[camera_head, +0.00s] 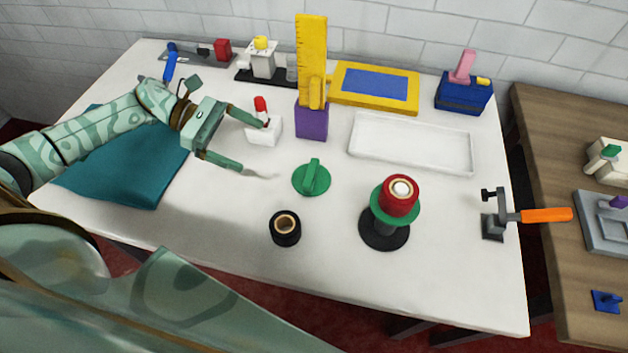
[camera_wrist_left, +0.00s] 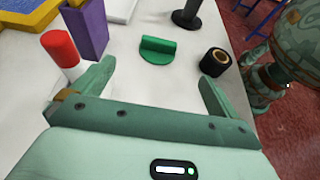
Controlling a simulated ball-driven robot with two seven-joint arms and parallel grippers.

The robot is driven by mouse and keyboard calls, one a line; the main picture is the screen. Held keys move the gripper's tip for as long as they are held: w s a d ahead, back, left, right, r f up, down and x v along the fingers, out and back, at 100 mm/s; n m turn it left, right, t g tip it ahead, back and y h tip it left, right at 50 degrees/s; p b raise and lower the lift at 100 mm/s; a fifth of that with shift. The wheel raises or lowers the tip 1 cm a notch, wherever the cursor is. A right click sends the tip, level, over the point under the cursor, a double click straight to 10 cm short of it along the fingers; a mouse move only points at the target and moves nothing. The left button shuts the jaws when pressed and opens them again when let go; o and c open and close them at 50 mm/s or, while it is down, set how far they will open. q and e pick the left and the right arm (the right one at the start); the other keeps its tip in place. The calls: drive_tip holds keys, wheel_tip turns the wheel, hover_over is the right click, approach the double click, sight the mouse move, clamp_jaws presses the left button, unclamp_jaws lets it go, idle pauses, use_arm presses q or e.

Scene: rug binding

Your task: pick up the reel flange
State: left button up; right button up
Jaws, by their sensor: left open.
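The reel flange appears to be the green disc (camera_head: 311,178) with a raised grip bar across its top. It lies flat on the white table, and in the wrist view the green disc (camera_wrist_left: 157,51) sits beyond the gap between my fingers. My left gripper (camera_head: 255,147) is open and empty, to the left of the disc and apart from it. Its upper finger overlaps the white block with a red knob (camera_head: 263,131) in the head view; whether they touch I cannot tell. My right gripper is out of view.
A black tape roll (camera_head: 285,228) lies in front of the disc. A stand with a red spool (camera_head: 398,195) is to its right. A purple block (camera_head: 312,120) holding yellow tools and a white tray (camera_head: 410,143) stand behind.

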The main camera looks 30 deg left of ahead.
use_arm(q)
approach(311, 171)
drive_tip(key=x, duration=0.4)
drive_tip(key=shift+f, duration=0.15)
drive_tip(key=x, duration=0.6)
drive_tip(key=shift+f, duration=0.25)
drive_tip(key=c, duration=1.1)
